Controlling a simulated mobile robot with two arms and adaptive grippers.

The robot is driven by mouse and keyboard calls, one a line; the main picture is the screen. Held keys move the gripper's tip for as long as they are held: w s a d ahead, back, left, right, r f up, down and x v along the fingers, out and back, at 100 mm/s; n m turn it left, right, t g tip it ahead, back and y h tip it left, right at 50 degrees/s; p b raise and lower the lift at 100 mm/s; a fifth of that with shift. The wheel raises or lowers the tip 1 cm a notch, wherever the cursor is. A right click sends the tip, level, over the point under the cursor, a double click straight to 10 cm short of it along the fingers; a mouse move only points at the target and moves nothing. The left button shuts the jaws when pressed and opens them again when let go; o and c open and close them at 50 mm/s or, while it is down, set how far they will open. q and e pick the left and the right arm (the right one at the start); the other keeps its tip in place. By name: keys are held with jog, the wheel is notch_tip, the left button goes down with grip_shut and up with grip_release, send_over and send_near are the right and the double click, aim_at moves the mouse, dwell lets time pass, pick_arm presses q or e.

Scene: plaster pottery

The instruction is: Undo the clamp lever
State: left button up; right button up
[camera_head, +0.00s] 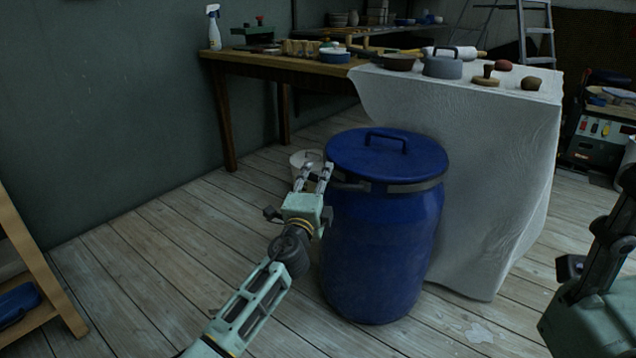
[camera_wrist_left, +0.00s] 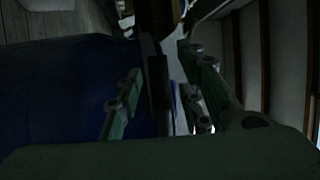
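A blue barrel (camera_head: 380,255) with a blue lid (camera_head: 388,150) stands upright on the floor. A grey clamp ring (camera_head: 415,186) runs round it just under the lid. The dark clamp lever (camera_head: 350,186) shows at the left part of the ring, close to my left gripper. My left gripper (camera_head: 314,170) is at the barrel's left side, fingers pointing away from the head camera. In the left wrist view, its fingers (camera_wrist_left: 160,98) are apart, with a dark upright bar, apparently the lever (camera_wrist_left: 155,75), between them. I cannot tell whether they touch it. My right gripper's fingers do not show.
A cloth-covered table (camera_head: 480,190) with pots stands just behind the barrel. A wooden bench (camera_head: 270,66) with tools is at the back left. A pale bucket (camera_head: 303,160) stands behind my left gripper.

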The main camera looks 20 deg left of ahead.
pick_arm(q)
grip_shut()
dwell(0.6)
